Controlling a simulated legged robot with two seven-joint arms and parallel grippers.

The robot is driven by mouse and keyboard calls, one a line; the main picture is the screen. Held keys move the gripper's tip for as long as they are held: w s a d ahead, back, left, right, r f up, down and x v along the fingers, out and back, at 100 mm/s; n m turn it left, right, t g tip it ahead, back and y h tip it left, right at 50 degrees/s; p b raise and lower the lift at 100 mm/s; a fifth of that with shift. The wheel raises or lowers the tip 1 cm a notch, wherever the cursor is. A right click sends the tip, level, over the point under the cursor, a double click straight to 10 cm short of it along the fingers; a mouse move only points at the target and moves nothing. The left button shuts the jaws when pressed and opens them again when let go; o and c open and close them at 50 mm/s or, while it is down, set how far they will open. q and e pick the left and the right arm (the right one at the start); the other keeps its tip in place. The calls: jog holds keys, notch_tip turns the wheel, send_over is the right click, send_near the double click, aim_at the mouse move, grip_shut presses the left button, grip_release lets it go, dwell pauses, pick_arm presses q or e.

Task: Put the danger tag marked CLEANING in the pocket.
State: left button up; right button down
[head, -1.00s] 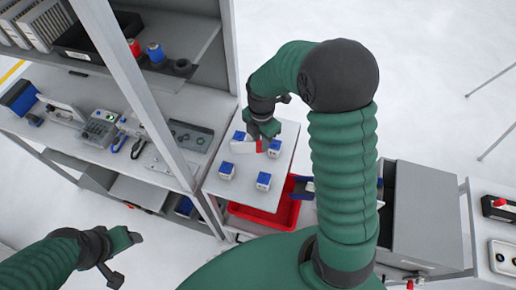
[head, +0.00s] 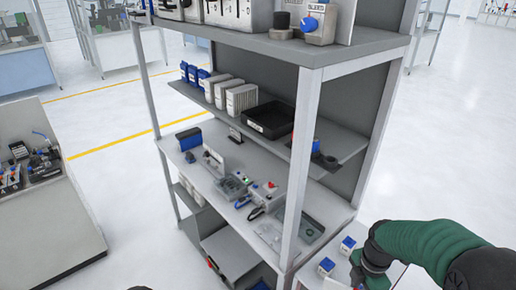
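No danger tag marked CLEANING and no pocket can be made out in the head view. My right arm comes in from the lower right, and its gripper (head: 362,275) is over the small white side table (head: 312,277). The fingers are small and partly cut off by the picture's lower edge, so their opening and anything between them cannot be told. Two blue-and-white blocks (head: 326,266) (head: 348,243) stand on the side table near this gripper. Only a dark sliver shows at the lower left edge; my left gripper cannot be made out.
A grey shelf unit (head: 316,150) fills the middle. Its shelves hold a black bin (head: 268,120), grey binders (head: 242,99), a blue box (head: 189,138) and a control box with buttons (head: 262,191). Another bench (head: 45,225) stands at the left. The floor between is clear.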

jog(key=shift+s+f+m, duration=0.2)
jog(key=shift+f+m, duration=0.05)
jog(key=shift+m, duration=0.05)
jog(key=shift+s+d+m, duration=0.1)
jog(key=shift+m, duration=0.3)
jog(key=shift+f+m+b, duration=0.5)
jog(key=shift+m, duration=0.4)
jog(key=shift+a+f+m, duration=0.2)
jog(key=shift+f+m, duration=0.1)
jog(key=shift+m, duration=0.3)
pick_arm(q)
jog(key=f+b, duration=0.2)
jog(key=d+f+b, duration=0.1)
jog(key=f+b, duration=0.1)
jog(key=shift+d+f, duration=0.2)
jog(key=shift+f, duration=0.2)
pick_arm(e)
jog(key=s+a+f+m, duration=0.1)
jog(key=a+f+m, duration=0.3)
jog(key=m, duration=1.2)
jog(key=shift+s+a+f, duration=0.15)
jog(key=shift+a+f, duration=0.25)
jog(key=shift+a, duration=0.75)
pick_arm(q)
jog(key=shift+s, duration=0.1)
jog(key=shift+a, duration=0.3)
pick_arm(e)
jog(key=shift+a+r, duration=0.1)
jog(key=shift+a, duration=0.15)
